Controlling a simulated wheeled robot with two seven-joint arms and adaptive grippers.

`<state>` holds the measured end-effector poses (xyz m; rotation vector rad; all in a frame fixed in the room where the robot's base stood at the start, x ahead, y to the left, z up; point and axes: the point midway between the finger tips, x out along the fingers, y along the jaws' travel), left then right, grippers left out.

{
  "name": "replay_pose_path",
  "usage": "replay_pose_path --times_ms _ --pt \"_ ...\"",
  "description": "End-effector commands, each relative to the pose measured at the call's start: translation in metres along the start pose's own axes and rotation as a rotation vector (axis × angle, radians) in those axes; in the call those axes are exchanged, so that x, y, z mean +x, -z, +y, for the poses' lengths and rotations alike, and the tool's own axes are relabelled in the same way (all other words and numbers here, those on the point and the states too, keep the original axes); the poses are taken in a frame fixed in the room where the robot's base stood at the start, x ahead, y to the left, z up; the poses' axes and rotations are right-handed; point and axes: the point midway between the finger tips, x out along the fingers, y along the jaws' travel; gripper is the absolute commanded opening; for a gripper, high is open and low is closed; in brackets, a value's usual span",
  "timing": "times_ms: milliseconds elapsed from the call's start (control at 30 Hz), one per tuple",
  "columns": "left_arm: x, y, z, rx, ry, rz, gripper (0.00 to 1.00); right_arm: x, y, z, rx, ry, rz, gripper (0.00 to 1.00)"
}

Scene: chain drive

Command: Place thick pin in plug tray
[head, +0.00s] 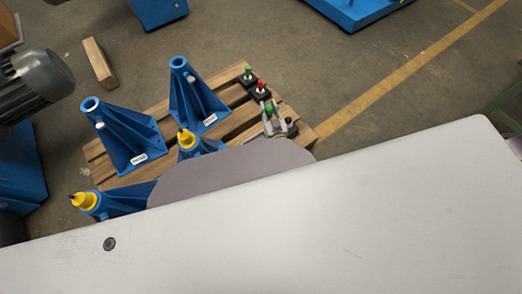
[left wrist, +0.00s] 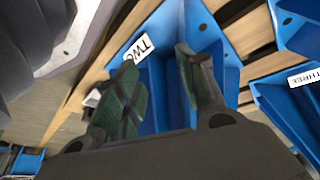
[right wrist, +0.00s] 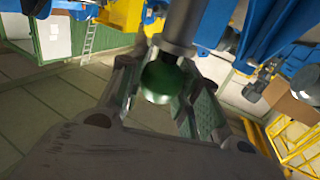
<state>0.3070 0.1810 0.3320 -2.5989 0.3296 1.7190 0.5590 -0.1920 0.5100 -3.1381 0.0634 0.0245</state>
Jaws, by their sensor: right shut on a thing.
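My right gripper (right wrist: 168,76) is shut on the thick pin. Its rounded green part (right wrist: 163,84) sits between the fingers, and a thick grey metal shaft (right wrist: 184,22) runs up from it in the right wrist view. I cannot make out a plug tray for certain. My left gripper (left wrist: 160,66) is open and empty near a blue stand labelled TWO.
Blue stands (head: 125,140) (head: 195,98) stand on a wooden pallet (head: 240,122). Two nearer ones carry yellow plugs (head: 186,138) (head: 84,200). A wood block (head: 99,63) lies on the floor. A large pale surface fills the head view's lower part and hides what is beneath.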

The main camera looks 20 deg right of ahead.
Motion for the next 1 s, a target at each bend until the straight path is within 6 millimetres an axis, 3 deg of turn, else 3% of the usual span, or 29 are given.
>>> replay_pose_path --times_ms 100,700,1000 --pt "-0.001 0.007 0.008 -0.006 -0.019 0.023 0.40 0.000 -0.024 -0.004 -0.002 0.011 0.004 0.00" --pt "-0.037 0.046 0.043 -0.029 -0.111 0.134 0.40 -0.010 -0.125 -0.029 -0.003 0.088 0.017 0.00" --pt "-0.055 0.057 0.053 -0.033 -0.142 0.171 0.40 -0.014 -0.154 -0.037 -0.002 0.122 0.020 0.00"
